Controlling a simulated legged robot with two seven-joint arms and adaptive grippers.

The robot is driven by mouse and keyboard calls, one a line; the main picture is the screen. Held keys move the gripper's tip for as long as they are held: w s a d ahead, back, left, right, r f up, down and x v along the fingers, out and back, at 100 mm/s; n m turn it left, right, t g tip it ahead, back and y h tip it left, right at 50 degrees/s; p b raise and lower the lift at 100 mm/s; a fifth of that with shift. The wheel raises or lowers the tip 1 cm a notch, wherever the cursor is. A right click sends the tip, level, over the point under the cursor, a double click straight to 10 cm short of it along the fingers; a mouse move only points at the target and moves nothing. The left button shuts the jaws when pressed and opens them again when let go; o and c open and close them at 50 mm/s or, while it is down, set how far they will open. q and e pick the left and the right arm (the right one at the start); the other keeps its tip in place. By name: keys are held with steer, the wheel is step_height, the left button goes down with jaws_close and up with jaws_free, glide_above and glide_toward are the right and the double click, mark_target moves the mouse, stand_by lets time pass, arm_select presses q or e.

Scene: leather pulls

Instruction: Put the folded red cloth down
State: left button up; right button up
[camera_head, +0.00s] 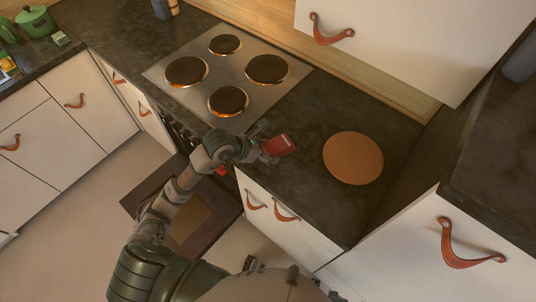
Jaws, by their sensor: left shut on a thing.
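The folded red cloth (281,145) is a small dark red block shape at the right of the hob, over the dark worktop. My left gripper (266,149) is shut on its left side, with my arm reaching in from the lower left. I cannot tell whether the cloth touches the worktop or is held a little above it. The gripper hides part of the cloth's left edge. My right gripper is not clearly in view.
A round orange-brown board (353,158) lies on the worktop (310,195) right of the cloth. The steel hob (222,77) with dark plates is at the left, with orange glints. Bare worktop surrounds the board. A white upper cupboard (420,40) overhangs the back.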

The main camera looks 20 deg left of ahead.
arm_select(q)
steer(key=f, duration=0.2)
steer(key=shift+s+a+f, duration=0.1)
steer(key=shift+a+f, duration=0.1)
steer(key=shift+f, duration=0.2)
steer(key=shift+d+r, duration=0.1)
steer(key=shift+d, duration=0.75)
steer(key=shift+f, duration=0.2)
steer(key=shift+a+f+b, duration=0.1)
steer(key=shift+a+b, duration=0.1)
steer(key=shift+b, duration=0.1)
steer(key=shift+a+f, duration=0.25)
steer(key=shift+a, duration=0.25)
steer(key=shift+d+f, duration=0.1)
steer(key=shift+d, duration=0.35)
steer(key=o, duration=1.1)
steer(key=shift+f, duration=0.1)
steer(key=shift+o, duration=0.2)
arm_select(e)
steer(key=shift+w+d+r, duration=0.15)
steer(key=shift+w+r, duration=0.85)
steer(key=shift+s, duration=0.1)
